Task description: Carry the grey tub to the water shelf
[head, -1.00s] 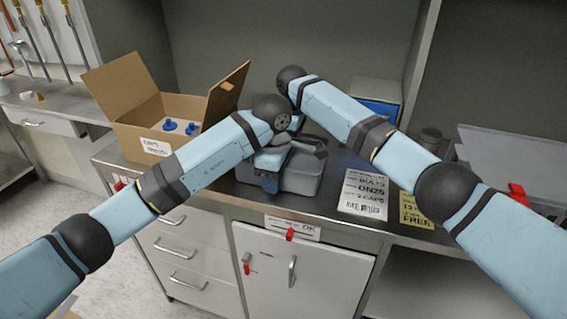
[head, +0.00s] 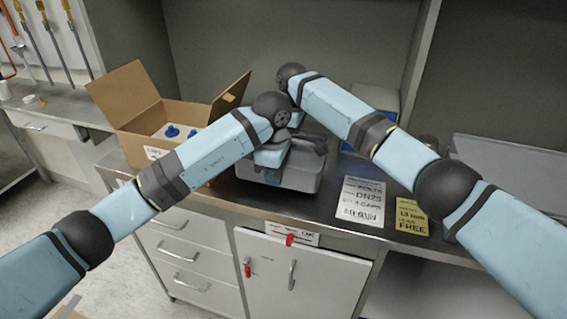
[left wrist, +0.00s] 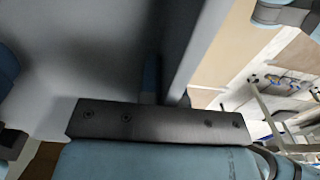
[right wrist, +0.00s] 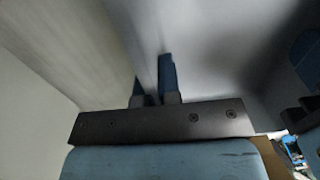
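The grey tub (head: 305,172) is at the steel counter in the middle of the head view, mostly behind my arms. Its grey wall fills much of the left wrist view (left wrist: 205,35) and right wrist view (right wrist: 135,35). My left gripper (left wrist: 167,92) has its fingers on either side of a tub wall and is shut on it. My right gripper (right wrist: 153,85) is shut on another part of the wall. I cannot tell which surface is the water shelf.
An open cardboard box (head: 135,105) with blue-capped items stands close left of the tub. A white label (head: 362,200) and a yellow label (head: 411,217) lie to the right. A blue-fronted box (head: 380,108) stands behind. A grey bin (head: 510,165) is at the far right.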

